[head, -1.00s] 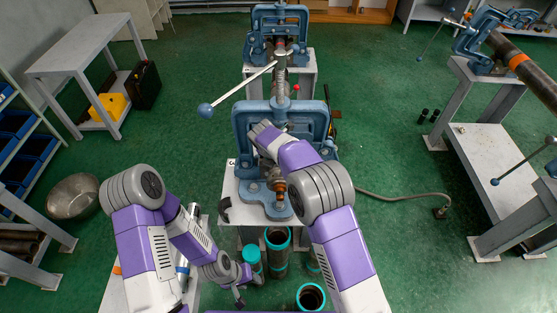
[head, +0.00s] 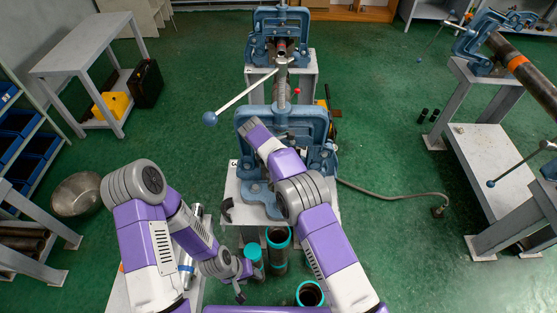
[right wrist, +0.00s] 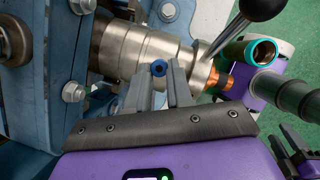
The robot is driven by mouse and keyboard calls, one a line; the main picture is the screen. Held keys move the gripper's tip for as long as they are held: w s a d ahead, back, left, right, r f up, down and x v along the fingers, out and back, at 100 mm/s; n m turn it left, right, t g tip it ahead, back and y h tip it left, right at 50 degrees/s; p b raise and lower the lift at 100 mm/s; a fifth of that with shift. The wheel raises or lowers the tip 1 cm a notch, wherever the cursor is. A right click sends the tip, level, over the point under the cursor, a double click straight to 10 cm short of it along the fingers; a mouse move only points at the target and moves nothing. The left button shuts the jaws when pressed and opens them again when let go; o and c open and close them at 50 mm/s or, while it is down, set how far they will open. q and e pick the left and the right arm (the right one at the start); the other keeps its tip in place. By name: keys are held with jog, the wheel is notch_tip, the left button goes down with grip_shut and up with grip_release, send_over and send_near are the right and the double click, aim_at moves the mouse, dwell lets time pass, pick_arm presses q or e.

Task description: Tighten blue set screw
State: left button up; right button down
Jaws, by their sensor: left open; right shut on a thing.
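In the right wrist view, the blue set screw (right wrist: 159,68) sits against a metal cylinder (right wrist: 150,45) of the vise. My right gripper (right wrist: 160,75) has its grey fingertips on either side of the screw and is shut on it. In the head view my right arm reaches over the near blue vise (head: 310,125), and its fingers are hidden there. My left gripper (head: 239,294) hangs low beside the teal-rimmed pipes, open and empty.
A lever with a blue ball (head: 210,118) sticks out left of the vises. Teal-rimmed pipes (head: 279,238) stand in front of the near vise. A hose (head: 400,195) lies on the green floor at right. A dark ball-ended bar (right wrist: 260,8) is close to the right gripper.

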pick_arm(q)
jog(key=shift+r, duration=0.25)
pick_arm(e)
jog(key=shift+w+r+m+g, duration=0.15)
jog(key=shift+m+g, duration=0.35)
jog(key=shift+m, duration=0.8)
jog(key=c, duration=1)
grip_release()
